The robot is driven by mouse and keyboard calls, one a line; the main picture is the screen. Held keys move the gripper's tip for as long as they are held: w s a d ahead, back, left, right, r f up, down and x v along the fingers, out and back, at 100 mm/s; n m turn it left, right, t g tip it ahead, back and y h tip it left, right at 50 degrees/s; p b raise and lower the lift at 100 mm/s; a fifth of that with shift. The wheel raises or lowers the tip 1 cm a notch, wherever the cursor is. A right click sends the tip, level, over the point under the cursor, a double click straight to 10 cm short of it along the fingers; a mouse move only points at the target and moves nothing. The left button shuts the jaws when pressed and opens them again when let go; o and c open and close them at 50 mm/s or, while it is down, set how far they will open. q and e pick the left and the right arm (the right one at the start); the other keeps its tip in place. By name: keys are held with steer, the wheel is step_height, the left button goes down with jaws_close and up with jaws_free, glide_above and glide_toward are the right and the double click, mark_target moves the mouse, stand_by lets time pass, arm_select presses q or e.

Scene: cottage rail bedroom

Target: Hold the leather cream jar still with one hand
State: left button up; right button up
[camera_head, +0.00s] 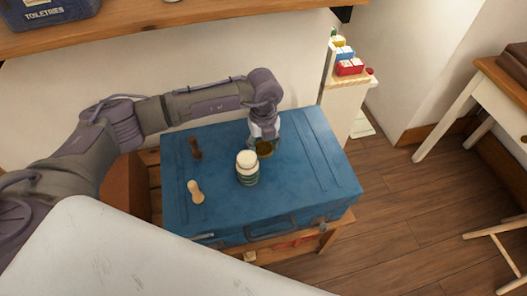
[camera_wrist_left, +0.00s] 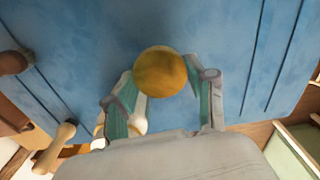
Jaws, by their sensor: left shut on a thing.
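The leather cream jar, a small round jar with a golden-brown top (camera_head: 264,149), is on the blue trunk lid near its far side. In the left wrist view the round golden top (camera_wrist_left: 160,73) shows between the two fingertips. My left gripper (camera_head: 265,140) comes down from behind and is shut on this jar; its fingers (camera_wrist_left: 165,78) lie on either side. The jar's lower body is mostly hidden. My right gripper is not in view.
On the blue trunk (camera_head: 300,165), a white-lidded bottle with a green label (camera_head: 247,170) stands close in front of the jar. A pale wooden peg-like tool (camera_head: 195,191) and a dark brown one (camera_head: 195,148) lie to the left. The trunk's right side is clear.

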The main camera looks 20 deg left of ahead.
mark_target(264, 148)
arm_select(q)
step_height(264, 148, down, 4)
steer(key=shift+r, duration=0.1)
steer(key=shift+f, duration=0.2)
steer(key=o, duration=1.3)
steer(key=shift+r, duration=0.3)
step_height(264, 148, up, 12)
steer(key=shift+f+b, duration=0.15)
steer(key=shift+b, duration=0.3)
